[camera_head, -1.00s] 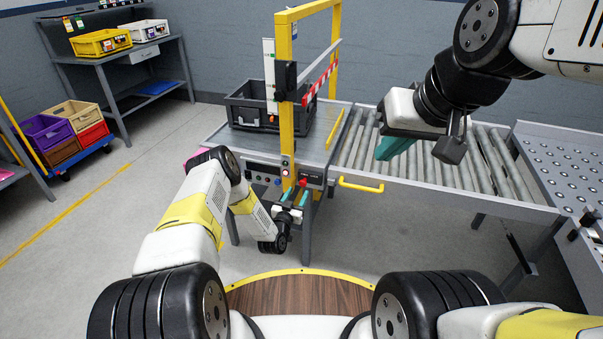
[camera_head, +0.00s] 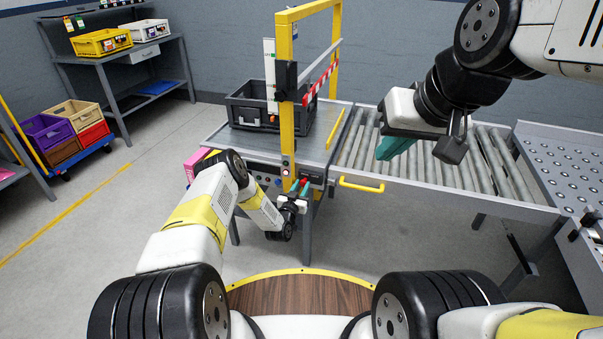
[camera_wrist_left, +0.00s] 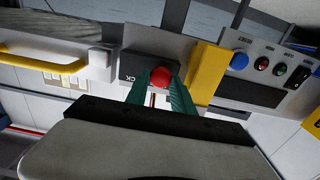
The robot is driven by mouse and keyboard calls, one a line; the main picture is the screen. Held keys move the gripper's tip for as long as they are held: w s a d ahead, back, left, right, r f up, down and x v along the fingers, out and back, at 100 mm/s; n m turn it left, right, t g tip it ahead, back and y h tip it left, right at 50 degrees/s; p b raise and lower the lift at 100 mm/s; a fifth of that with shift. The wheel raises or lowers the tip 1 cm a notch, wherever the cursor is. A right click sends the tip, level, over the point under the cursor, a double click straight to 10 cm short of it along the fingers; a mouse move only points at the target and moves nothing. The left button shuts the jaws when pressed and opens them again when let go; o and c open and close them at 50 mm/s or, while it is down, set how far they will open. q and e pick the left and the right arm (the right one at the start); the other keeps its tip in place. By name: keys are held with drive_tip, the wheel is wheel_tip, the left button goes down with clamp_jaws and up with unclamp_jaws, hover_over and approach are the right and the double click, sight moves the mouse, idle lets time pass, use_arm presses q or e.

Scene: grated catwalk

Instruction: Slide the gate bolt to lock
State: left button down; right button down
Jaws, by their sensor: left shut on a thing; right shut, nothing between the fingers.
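The bolt's red knob (camera_wrist_left: 160,77) sits on a dark plate with partly hidden white lettering ending in "CK". My left gripper (camera_head: 299,187) reaches the front of the gate station. In the left wrist view its teal fingers (camera_wrist_left: 160,88) are shut on the red knob, one on each side. The bolt's rod is hidden. The barrier gate has a yellow frame (camera_head: 286,110) and a red-and-white striped bar (camera_head: 320,81). My right gripper (camera_head: 394,147) is shut and empty above the roller conveyor.
A control panel with buttons (camera_wrist_left: 262,64) lies beside the yellow post. A yellow handle (camera_head: 361,185) sticks out at the conveyor's front edge. A dark crate (camera_head: 245,112) stands on the metal table behind the gate.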

use_arm(q)
drive_tip(key=shift+s+d, duration=0.25)
drive_tip(key=shift+d, duration=0.5)
drive_tip(key=shift+s+d, duration=0.25)
drive_tip(key=shift+d, duration=0.45)
drive_tip(key=shift+s+d, duration=0.25)
drive_tip(key=shift+d, duration=0.5)
drive_tip(key=c, duration=1.1)
unclamp_jaws()
drive_tip(key=shift+s+a, duration=0.15)
drive_tip(key=shift+s, duration=0.1)
drive_tip(key=v, duration=0.7)
drive_tip(key=shift+s, duration=0.1)
